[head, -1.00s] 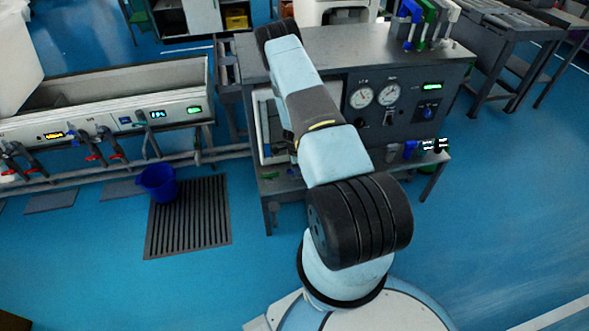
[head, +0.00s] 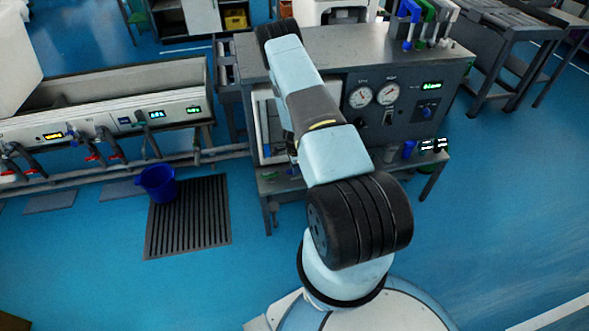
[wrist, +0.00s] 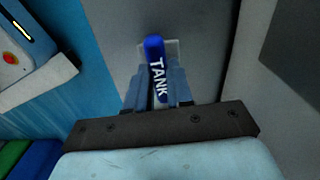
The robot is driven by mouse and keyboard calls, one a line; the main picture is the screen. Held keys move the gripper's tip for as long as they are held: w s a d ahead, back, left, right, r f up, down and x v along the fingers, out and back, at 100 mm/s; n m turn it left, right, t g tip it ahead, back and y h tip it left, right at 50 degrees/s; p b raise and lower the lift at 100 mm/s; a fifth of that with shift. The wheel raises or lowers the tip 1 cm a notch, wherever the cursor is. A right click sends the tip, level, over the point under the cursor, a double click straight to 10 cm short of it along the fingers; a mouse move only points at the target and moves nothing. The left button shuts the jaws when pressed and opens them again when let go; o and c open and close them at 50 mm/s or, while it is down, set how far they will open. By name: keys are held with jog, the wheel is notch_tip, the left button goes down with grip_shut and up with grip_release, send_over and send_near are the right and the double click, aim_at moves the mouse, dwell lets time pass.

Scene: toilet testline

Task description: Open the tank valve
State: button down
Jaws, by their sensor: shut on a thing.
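The tank valve handle (wrist: 154,52) is a blue lever with "TANK" in white letters, in the middle of the wrist view. My gripper (wrist: 158,88) is shut on it, with one finger on each side of the lever. The rounded blue end sticks out beyond the fingertips, in front of a pale plate on a grey surface. In the head view my arm hides the gripper and the valve.
A grey test bench (head: 335,52) with two dials (head: 374,96) stands at the centre. Several coloured levers (head: 428,25) stand on its right end. Blue floor at lower right is clear.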

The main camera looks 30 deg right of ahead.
jog(key=n, duration=0.4)
jog(key=shift+w+r, duration=0.1)
jog(key=shift+w, duration=0.1)
jog(key=shift+n, duration=1.7)
jog(key=shift+w, duration=0.1)
jog(key=c, duration=1.3)
grip_release()
jog(key=o, duration=0.3)
jog(key=shift+s, duration=0.2)
notch_tip(320, 180, up, 14)
jog(key=shift+f, duration=0.2)
